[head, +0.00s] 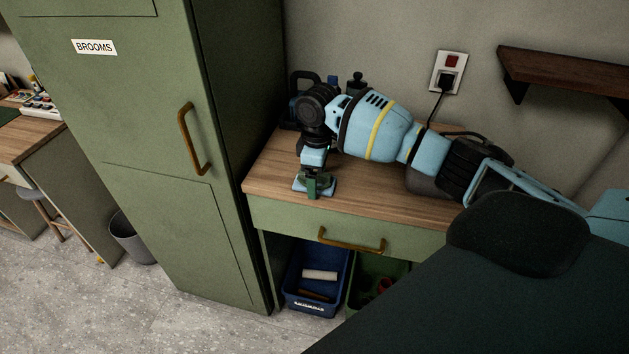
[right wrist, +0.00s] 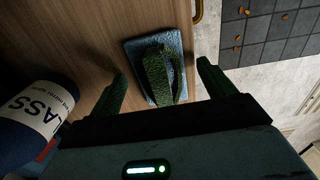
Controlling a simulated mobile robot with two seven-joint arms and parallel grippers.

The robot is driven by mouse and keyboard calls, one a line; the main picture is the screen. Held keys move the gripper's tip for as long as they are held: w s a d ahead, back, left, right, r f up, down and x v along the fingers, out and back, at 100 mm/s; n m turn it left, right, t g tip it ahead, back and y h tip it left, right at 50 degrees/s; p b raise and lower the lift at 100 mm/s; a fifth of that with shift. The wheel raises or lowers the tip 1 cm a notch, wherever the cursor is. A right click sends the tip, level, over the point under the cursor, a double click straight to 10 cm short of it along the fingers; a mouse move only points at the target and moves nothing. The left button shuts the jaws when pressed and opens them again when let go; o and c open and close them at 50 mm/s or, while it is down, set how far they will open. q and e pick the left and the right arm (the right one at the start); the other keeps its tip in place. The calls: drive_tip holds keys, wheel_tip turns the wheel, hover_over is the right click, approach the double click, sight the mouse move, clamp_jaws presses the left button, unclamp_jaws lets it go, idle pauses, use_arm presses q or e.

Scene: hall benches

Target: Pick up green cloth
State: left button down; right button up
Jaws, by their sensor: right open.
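The green cloth (right wrist: 155,75) is a dark green, folded, textured piece. It lies on a flat light blue cloth or pad (right wrist: 134,50) on the wooden bench top, near its front edge. My right gripper (right wrist: 162,72) is open, with one finger on each side of the green cloth. Both fingers look apart from it in the right wrist view. In the head view, my right gripper (head: 314,187) points down over the blue pad (head: 330,187), and its fingers and hand partly hide the green cloth. My left gripper is not in view.
A bottle with a white label (right wrist: 45,110) stands close beside my right gripper. The tall green brooms cabinet (head: 150,120) borders the bench (head: 265,180) on the left. A drawer handle (head: 350,245) juts out in front. A blue bin (head: 318,290) sits below. A plugged cord hangs behind.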

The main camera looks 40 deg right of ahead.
drive_tip(key=shift+f, duration=0.2)
drive_tip(key=c, duration=1.1)
drive_tip(key=shift+o, duration=0.2)
drive_tip(key=shift+r, duration=0.1)
